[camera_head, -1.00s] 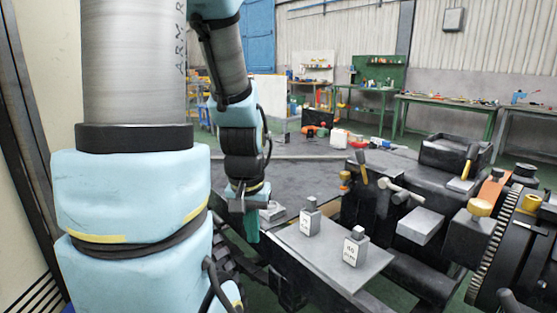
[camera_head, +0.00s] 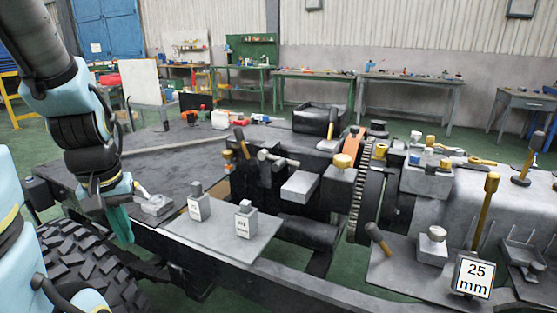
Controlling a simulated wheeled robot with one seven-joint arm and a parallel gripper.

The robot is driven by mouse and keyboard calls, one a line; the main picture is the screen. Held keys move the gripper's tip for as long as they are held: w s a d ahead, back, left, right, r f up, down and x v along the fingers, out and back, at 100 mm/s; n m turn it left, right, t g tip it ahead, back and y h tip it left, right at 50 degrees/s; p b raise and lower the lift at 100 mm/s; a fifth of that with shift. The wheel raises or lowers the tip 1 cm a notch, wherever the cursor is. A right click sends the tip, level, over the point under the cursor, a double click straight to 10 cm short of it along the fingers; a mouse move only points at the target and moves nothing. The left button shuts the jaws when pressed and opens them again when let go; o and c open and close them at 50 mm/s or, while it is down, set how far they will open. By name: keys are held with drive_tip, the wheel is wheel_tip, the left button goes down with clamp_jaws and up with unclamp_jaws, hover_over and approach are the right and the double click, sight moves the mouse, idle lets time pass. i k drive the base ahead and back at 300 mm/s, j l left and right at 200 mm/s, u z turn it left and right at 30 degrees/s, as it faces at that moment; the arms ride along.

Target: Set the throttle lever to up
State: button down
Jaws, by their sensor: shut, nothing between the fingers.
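Several lever-like parts stand on the chassis, and I cannot tell which is the throttle lever. One has an orange-brown handle (camera_head: 240,136) at the centre left, tilted. Another handled lever (camera_head: 331,124) stands behind it by the black box. A tall yellow lever (camera_head: 486,207) stands upright at the right, and a dark-knobbed lever (camera_head: 530,160) is at the far right. A short brown handle (camera_head: 378,239) tilts near the front. My gripper (camera_head: 122,236), with teal fingers, is shut and empty. It points down at the left, beside the chassis edge and apart from all these levers.
A grey plate (camera_head: 215,240) with two labelled blocks lies right of my gripper. A toothed wheel (camera_head: 362,190) and a "25 mm" sign (camera_head: 473,277) are further right. A large tyre (camera_head: 75,250) is below my arm. Workbenches (camera_head: 312,85) line the back wall.

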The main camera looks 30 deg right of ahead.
sight(263, 154)
drive_tip(key=i+l+u, duration=0.1)
drive_tip(key=l+u, duration=0.7)
drive_tip(key=l, duration=0.25)
